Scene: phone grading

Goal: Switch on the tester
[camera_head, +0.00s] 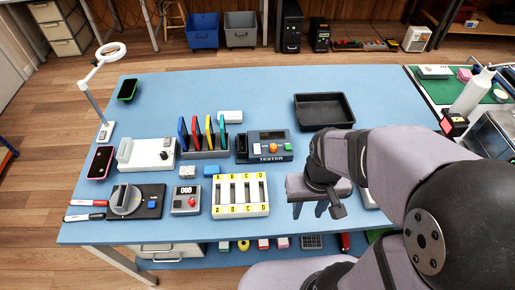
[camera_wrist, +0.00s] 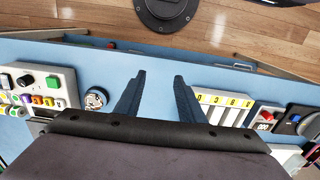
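The tester (camera_head: 266,146) is a dark box with a "TESTER" label, a small screen, an orange button and a green button. It stands mid-table, just right of the rack of coloured phones. My gripper (camera_head: 309,210) hangs over the table's front part, to the right of the A-B-C-D tray and lower right of the tester, apart from both. In the wrist view my gripper (camera_wrist: 158,95) shows two dark fingers spread apart with bare blue table between them. The tester cannot be made out in the wrist view.
A white slotted tray (camera_head: 240,212) marked A B C D lies left of my gripper. A black empty bin (camera_head: 324,124) stands behind. The phone rack (camera_head: 205,154) adjoins the tester. In the wrist view a control box (camera_wrist: 40,88) with coloured buttons sits at left.

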